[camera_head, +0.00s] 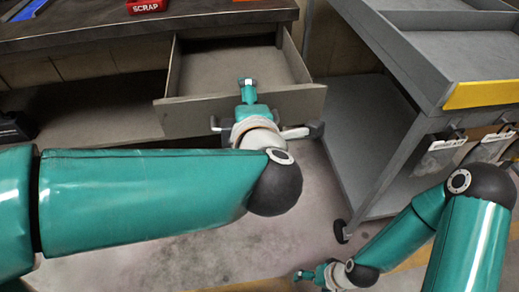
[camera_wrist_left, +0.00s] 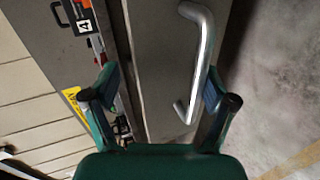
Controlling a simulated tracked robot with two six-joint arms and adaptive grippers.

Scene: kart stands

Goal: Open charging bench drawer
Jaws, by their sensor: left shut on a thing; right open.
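The charging bench drawer (camera_head: 190,117) stands pulled out below the bench top in the head view, its grey inside (camera_head: 235,68) empty where visible. My left gripper (camera_head: 248,95) is at the middle of the drawer front and covers the handle there. In the left wrist view, the silver bar handle (camera_wrist_left: 204,50) lies between the fingers of my left gripper (camera_wrist_left: 160,85), close to the right finger. The gripper is shut on it; the exact contact is unclear. My right gripper (camera_head: 312,275) is open and empty, low over the floor.
The dark bench top (camera_head: 90,30) carries a red SCRAP bin (camera_head: 146,6). A grey wheeled cart (camera_head: 400,75) with a yellow edge stands close to the drawer's right side. Below the drawer, the pale floor (camera_head: 150,245) looks clear.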

